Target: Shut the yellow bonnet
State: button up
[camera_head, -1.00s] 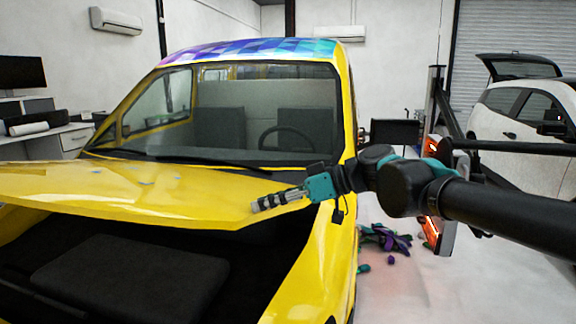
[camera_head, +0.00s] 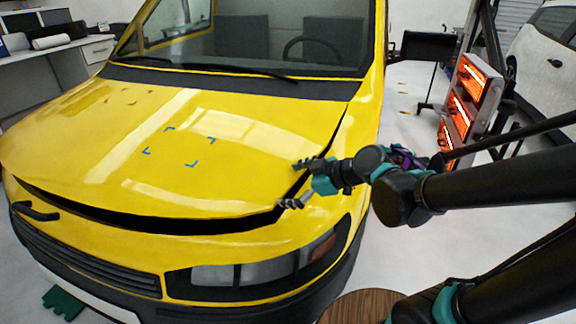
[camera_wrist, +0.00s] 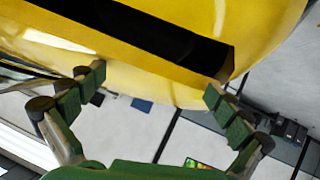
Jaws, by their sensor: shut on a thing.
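The yellow bonnet (camera_head: 110,150) is lowered over the front of the yellow vehicle, with blue corner marks on its top. A dark gap (camera_head: 150,219) still runs along its front edge and up its right side, so it is not flush. My gripper (camera_head: 293,184) is at the bonnet's front right corner, one finger over the top and one at the front edge. Its fingers are apart, with the corner between them. In the wrist view my gripper (camera_wrist: 158,86) straddles yellow bodywork beside a dark gap; the exact contact is hard to see.
A heater with glowing orange panels (camera_head: 461,112) stands at the right, with a white car (camera_head: 547,50) behind it. A round wooden top (camera_head: 355,307) is at the bottom. A dark green item (camera_head: 63,303) lies on the floor at bottom left.

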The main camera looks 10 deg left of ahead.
jog(key=shift+n, duration=0.3)
jog(key=f, duration=0.5)
jog(key=shift+s+d, duration=0.25)
jog(key=shift+w+f, duration=0.1)
jog(key=shift+c, duration=1)
jog(key=shift+w, duration=0.1)
jog(key=shift+c, duration=0.3)
